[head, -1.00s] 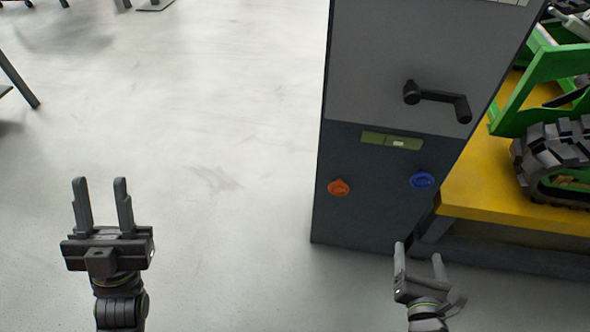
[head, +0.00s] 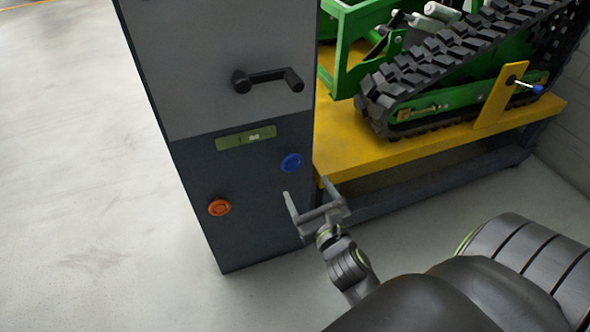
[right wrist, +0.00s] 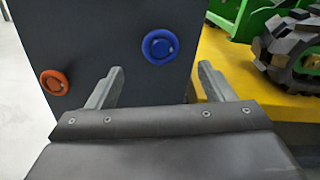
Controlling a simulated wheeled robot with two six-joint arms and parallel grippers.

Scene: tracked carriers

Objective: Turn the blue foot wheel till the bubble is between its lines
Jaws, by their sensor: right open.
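The blue foot wheel (head: 291,163) is on the lower front of a grey cabinet (head: 225,70), at its right side. In the right wrist view the blue wheel (right wrist: 160,46) shows ahead, between and beyond the fingertips. The green level vial (head: 246,138) is above the wheels, with a pale bubble right of its middle; its lines are too small to make out. My right gripper (head: 312,192) is open and empty, just below the blue wheel and apart from it. My left gripper is out of view.
An orange wheel (head: 219,207) is at the cabinet's lower left. A black crank handle (head: 268,79) juts out above the vial. A yellow bench (head: 390,148) with a green tracked carrier (head: 440,75) stands close on the right. The floor at left is clear.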

